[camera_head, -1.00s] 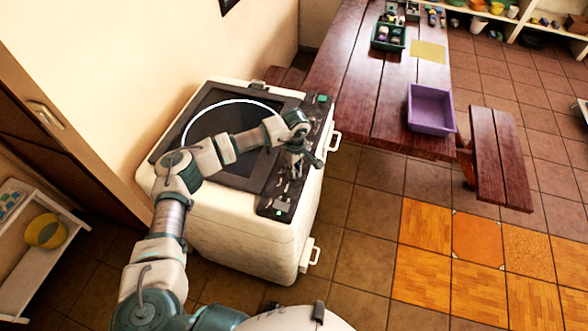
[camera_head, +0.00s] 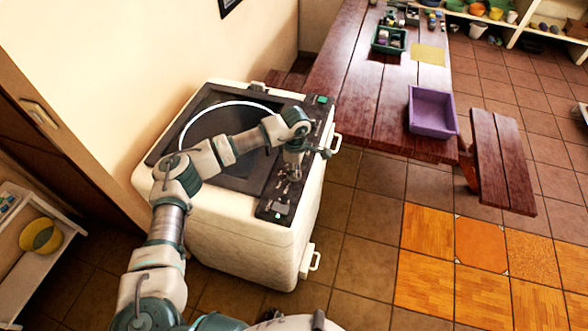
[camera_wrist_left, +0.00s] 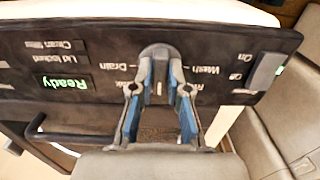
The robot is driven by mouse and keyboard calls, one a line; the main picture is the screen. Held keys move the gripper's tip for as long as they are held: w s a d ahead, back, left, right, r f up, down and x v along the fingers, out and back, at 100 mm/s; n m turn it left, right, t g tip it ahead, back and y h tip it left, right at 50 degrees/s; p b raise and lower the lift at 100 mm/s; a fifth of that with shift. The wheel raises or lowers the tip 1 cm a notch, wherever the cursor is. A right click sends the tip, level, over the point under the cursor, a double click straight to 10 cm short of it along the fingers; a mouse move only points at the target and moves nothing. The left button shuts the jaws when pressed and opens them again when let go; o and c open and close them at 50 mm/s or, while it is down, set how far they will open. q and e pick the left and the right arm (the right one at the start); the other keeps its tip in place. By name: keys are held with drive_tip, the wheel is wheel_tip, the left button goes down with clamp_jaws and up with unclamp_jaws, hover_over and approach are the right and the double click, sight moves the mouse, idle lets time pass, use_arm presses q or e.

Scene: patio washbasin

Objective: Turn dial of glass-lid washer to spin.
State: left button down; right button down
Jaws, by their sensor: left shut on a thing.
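The glass-lid washer (camera_head: 235,235) is a white top-loader against the wall, its dark lid with a round pale-rimmed window closed. Its black control strip (camera_head: 275,208) runs along the right side of the top. My left gripper (camera_head: 292,168) points down at the middle of that strip and hides the dial in the head view. In the left wrist view, the left gripper (camera_wrist_left: 160,95) has its blue-padded fingers closed on either side of the grey dial (camera_wrist_left: 160,50). "Wash" and "Drain" labels show beside it; other labels are partly hidden. My right gripper is out of view.
A green "Ready" display (camera_wrist_left: 63,83) and an On/Off switch (camera_wrist_left: 268,70) flank the dial. A wooden picnic table (camera_head: 375,90) with a purple bin (camera_head: 432,112) stands behind right. A white shelf (camera_head: 30,270) is at left. Floor right of the washer is clear.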

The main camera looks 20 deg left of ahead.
use_arm(q)
drive_tip(key=shift+d+r, duration=0.15)
drive_tip(key=c, duration=1.1)
unclamp_jaws()
drive_tip(key=shift+w+d, duration=0.1)
drive_tip(key=shift+c, duration=0.2)
drive_tip(key=shift+r, duration=0.15)
wheel_tip(320, 180, up, 12)
drive_tip(key=shift+f, duration=0.25)
drive_tip(key=shift+f, duration=0.1)
